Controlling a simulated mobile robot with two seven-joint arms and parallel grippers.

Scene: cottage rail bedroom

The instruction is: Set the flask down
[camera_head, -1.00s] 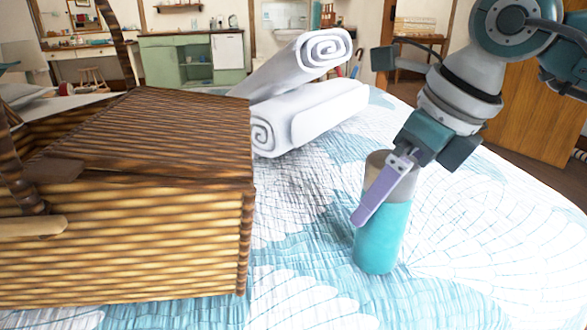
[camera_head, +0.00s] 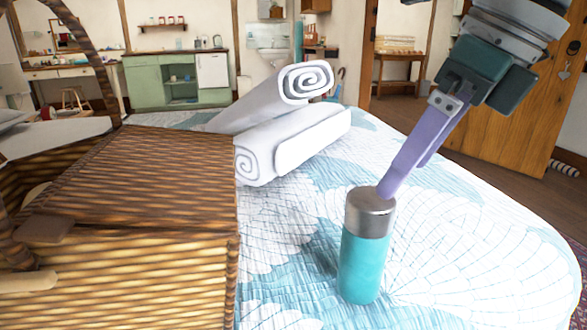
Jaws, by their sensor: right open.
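The flask (camera_head: 364,262) has a teal body and a metallic cap. It stands upright on the bed (camera_head: 470,240), which has a white and blue patterned cover, to the right of the wicker basket. My right gripper (camera_head: 388,190) comes down from the upper right with its purple fingers tilted. The fingertips are at the right side of the flask's cap; I cannot tell whether they touch it. The gripper is open and does not hold the flask. My left gripper is not in view.
A large wicker basket (camera_head: 140,190) fills the left. Rolled white towels (camera_head: 290,135) lie on the bed behind the flask. The bed is clear to the right of the flask. A green cabinet (camera_head: 150,85) and a wooden door (camera_head: 520,120) stand beyond.

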